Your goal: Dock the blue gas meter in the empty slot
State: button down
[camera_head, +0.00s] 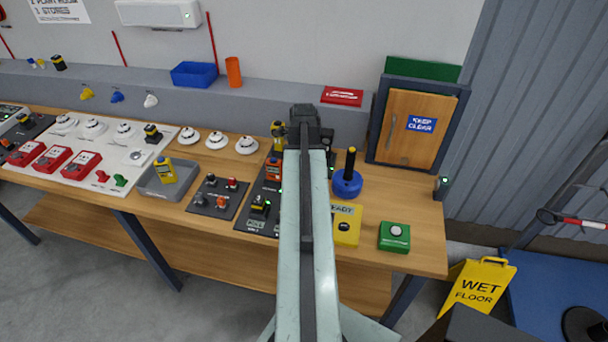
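My arm reaches forward over the bench, and my gripper (304,117) is at its far end, above the back of the dark dock board (245,222). The fingers are hidden behind the wrist, so I cannot tell if they are open or hold anything. An orange meter (273,168) stands on the board, left of my arm. A yellow and black device (278,143) shows just left of my gripper. I cannot make out a blue gas meter or an empty slot; my arm covers part of the board.
A round blue base with a black handle (347,183), a yellow box (346,224) and a green button box (394,237) are right of my arm. Left are a grey tray (152,187) with a yellow meter and a switch panel (217,197). White detectors (246,145) line the back.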

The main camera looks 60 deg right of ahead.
jog(key=shift+f, duration=0.1)
jog(key=c, duration=0.8)
grip_release()
jog(key=shift+o, duration=0.2)
notch_tip(320, 180, up, 7)
jog(key=p, duration=0.7)
